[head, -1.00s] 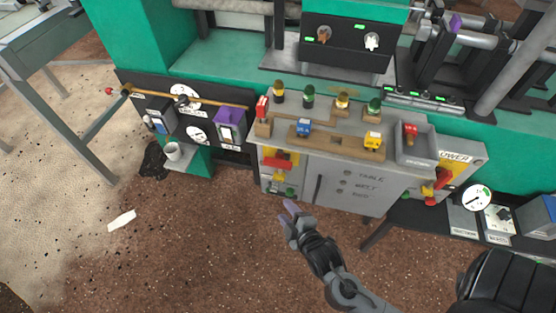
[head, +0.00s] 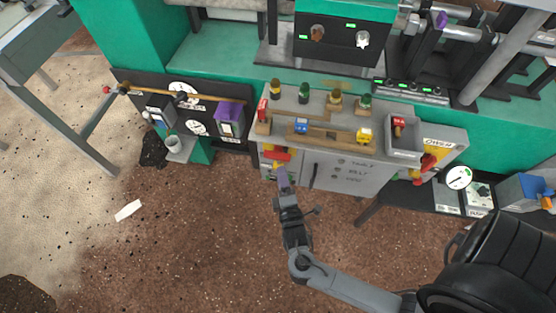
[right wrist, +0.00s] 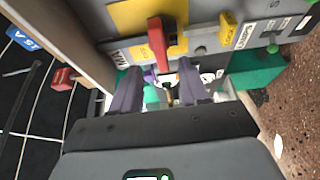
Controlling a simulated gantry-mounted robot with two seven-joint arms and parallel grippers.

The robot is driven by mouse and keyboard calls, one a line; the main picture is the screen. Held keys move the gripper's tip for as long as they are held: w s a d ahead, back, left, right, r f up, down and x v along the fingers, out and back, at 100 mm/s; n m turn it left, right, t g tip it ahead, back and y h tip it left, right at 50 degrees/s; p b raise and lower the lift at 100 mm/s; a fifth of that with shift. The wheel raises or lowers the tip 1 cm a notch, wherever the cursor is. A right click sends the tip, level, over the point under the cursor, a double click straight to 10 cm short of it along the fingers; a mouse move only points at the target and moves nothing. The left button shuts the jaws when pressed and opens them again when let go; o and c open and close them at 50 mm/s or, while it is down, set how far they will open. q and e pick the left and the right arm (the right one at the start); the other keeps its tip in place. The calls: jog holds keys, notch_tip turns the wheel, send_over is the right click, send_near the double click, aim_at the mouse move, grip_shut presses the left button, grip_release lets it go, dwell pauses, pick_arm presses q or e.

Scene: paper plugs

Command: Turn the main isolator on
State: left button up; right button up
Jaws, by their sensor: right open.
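A red lever on a yellow plate sits on the left of the grey cabinet's front; I take it for the main isolator (head: 279,155). It also shows in the right wrist view as a red bar (right wrist: 158,42) sticking out from its yellow plate. My right gripper (head: 281,176) is just below and in front of it, partly covering that cabinet corner. In the right wrist view the gripper's two purple-grey fingers (right wrist: 160,84) are spread, with the lever's end near the gap between them. I cannot tell whether they touch it. My left gripper is not in view.
A second red handle (head: 427,163) on yellow sits at the cabinet's right end. Colored plugs and a wooden rail lie on the cabinet top (head: 350,125). A grey tray (head: 415,152) holds a red plug. A black padded seat (head: 505,260) stands lower right.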

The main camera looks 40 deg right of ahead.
aim_at(278, 159)
jog(key=shift+b+x, duration=1)
jog(key=shift+x, duration=2.4)
jog(key=shift+c, duration=0.5)
grip_shut()
